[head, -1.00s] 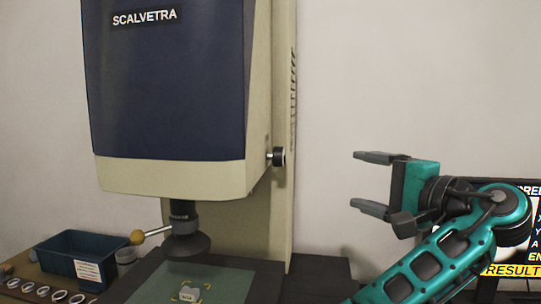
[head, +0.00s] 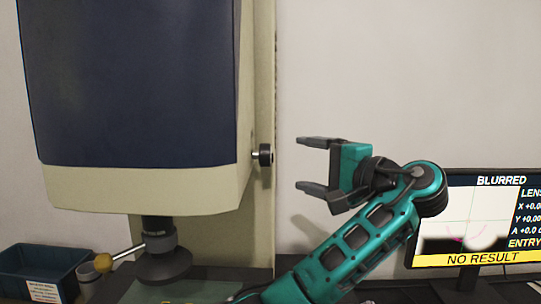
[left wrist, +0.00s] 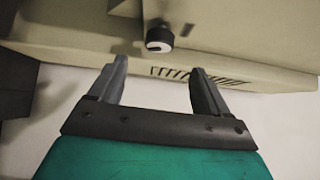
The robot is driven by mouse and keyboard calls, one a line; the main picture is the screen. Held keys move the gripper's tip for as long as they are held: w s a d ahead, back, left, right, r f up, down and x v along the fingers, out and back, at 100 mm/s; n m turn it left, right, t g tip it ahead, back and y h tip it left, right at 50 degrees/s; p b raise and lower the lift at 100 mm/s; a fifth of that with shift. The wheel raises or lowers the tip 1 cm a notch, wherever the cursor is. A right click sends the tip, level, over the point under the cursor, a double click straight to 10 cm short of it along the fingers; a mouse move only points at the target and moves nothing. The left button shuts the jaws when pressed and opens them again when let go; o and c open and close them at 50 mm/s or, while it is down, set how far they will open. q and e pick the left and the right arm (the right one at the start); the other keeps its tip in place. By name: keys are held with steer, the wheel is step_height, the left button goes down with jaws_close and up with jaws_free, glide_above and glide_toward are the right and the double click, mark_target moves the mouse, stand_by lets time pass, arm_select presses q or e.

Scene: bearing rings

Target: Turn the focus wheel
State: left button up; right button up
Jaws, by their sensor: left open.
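The focus wheel (head: 265,155) is a small dark knob on a short shaft, on the right side of the tall measuring machine (head: 130,188). My left gripper (head: 306,164) is open and empty, a short way right of the wheel, with its fingers pointing at it. In the left wrist view the wheel (left wrist: 159,40) is ahead of the gap between the two fingers (left wrist: 159,68), apart from them. The monitor (head: 483,181) at the right reads "BLURRED" and "NO RESULT". My right gripper is not in view.
A blue bin (head: 38,268) stands at the lower left. The wall behind the gripper is bare, and the space between gripper and wheel is clear.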

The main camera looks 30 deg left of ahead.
mark_target(271, 157)
arm_select(q)
steer(key=p+x, duration=0.1)
steer(key=x, duration=0.9)
steer(key=shift+a+f, duration=0.1)
